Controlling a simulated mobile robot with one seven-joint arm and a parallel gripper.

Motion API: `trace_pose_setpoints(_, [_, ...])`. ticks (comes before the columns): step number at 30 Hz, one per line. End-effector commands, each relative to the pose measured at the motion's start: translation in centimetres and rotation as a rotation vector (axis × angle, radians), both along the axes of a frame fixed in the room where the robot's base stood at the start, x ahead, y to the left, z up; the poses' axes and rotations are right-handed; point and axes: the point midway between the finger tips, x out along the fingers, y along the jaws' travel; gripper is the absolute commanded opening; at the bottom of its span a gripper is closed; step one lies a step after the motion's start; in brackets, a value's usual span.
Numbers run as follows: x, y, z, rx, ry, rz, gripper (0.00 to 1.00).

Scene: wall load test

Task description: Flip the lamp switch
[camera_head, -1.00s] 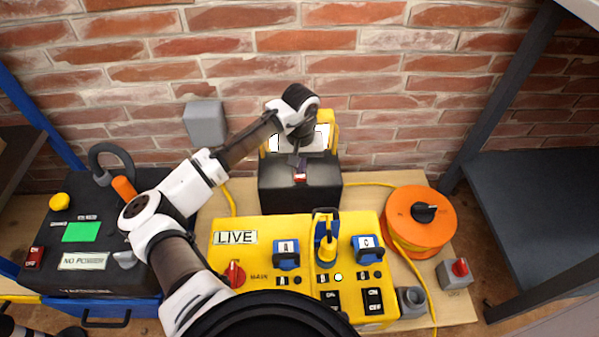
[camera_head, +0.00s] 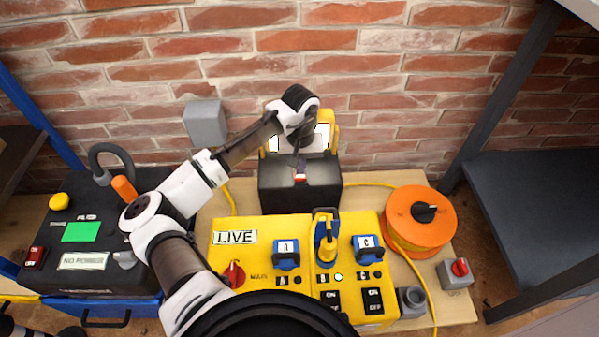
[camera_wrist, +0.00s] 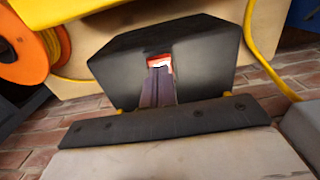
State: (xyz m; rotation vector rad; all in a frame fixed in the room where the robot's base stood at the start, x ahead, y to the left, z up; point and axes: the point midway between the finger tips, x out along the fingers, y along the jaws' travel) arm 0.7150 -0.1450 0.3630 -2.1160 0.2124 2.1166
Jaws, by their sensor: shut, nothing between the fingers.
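The lamp stands by the brick wall, with a yellow frame (camera_head: 333,138) and a black base (camera_head: 286,198). Its red and white switch (camera_head: 300,177) is on top of the base. In the wrist view, the switch (camera_wrist: 160,62) sits in the black base (camera_wrist: 205,55). My gripper (camera_head: 300,168) is shut and empty, its fingertips right at the switch. In the wrist view my gripper's fingers (camera_wrist: 157,75) cover part of the switch. I cannot tell whether they touch it or which way the switch is tipped.
A yellow panel (camera_head: 232,258) marked LIVE stands in front of the lamp, with blue plugs on it. An orange cable reel (camera_head: 440,214) is to the right.

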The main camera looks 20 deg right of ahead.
Motion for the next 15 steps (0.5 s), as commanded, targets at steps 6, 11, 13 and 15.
trace_pose_setpoints(6, [0.01,0.02,-0.37,0.0,0.0,0.0,0.0])
trace_pose_setpoints(11, [0.01,0.02,-0.62,0.0,0.0,0.0,0.0])
trace_pose_setpoints(13, [0.01,0.02,-0.72,0.0,0.0,0.0,0.0])
trace_pose_setpoints(15, [0.01,0.02,-0.83,0.0,0.0,0.0,0.0])
